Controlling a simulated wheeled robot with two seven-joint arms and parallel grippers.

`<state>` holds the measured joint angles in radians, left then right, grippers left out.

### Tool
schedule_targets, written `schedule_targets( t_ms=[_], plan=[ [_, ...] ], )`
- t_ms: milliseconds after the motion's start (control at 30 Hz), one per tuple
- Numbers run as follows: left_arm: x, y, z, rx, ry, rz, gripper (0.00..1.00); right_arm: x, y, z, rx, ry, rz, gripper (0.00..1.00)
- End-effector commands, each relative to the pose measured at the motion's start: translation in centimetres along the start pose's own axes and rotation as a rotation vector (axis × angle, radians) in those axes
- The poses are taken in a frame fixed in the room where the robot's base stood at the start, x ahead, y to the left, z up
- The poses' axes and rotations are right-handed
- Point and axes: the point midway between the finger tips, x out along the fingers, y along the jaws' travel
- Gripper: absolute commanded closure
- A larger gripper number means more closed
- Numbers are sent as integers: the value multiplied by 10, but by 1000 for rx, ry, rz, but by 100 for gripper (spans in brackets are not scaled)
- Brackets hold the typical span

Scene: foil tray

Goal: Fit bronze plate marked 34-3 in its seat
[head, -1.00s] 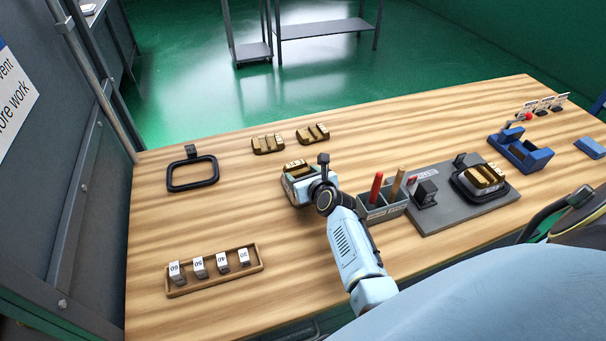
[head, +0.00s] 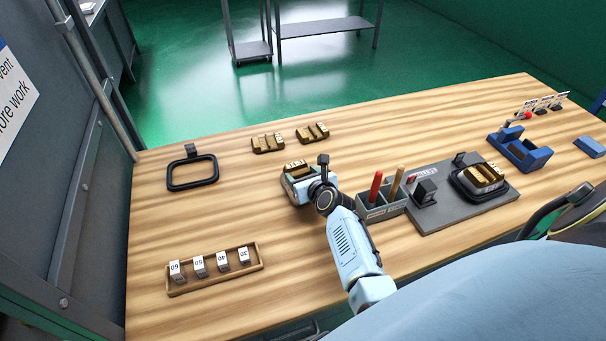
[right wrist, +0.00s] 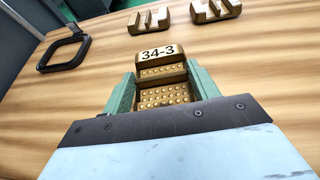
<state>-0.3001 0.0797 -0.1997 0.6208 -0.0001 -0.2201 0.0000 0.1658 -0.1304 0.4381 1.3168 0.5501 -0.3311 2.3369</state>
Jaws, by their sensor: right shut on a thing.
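A bronze plate marked 34-3 (right wrist: 160,58) with rows of small round studs sits between the two green fingers of my right gripper (right wrist: 162,80), which is shut on it. In the head view the same plate (head: 297,165) shows at the tip of my right gripper (head: 298,176), over the middle of the table. I cannot tell how far it is above the wood. An empty black rounded frame (head: 192,173) lies at the left; it also shows in the right wrist view (right wrist: 63,52). Another black frame (head: 462,187) holds bronze pieces (head: 484,178) on a grey board. My left gripper is out of view.
Two bronze blocks (head: 268,143) (head: 313,132) stand at the back. A wooden tray of numbered blocks (head: 213,285) lies front left. A grey bin (head: 380,209) with tool handles stands just right of my right gripper. A blue holder (head: 520,150) is far right. Wood between gripper and empty frame is clear.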

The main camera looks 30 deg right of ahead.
Motion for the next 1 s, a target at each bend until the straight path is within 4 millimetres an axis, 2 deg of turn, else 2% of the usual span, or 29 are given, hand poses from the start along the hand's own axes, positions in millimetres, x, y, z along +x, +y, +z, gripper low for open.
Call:
schedule_targets(
  t_ms=[900, 933, 1000],
  plan=[
    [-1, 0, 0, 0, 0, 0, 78, 2, 0, -1, 0, -4, -1, 93],
    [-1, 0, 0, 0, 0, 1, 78, 2, 0, -1, 0, -4, -1, 37],
    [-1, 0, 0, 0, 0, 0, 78, 2, 0, -1, 0, -4, -1, 27]
  ],
)
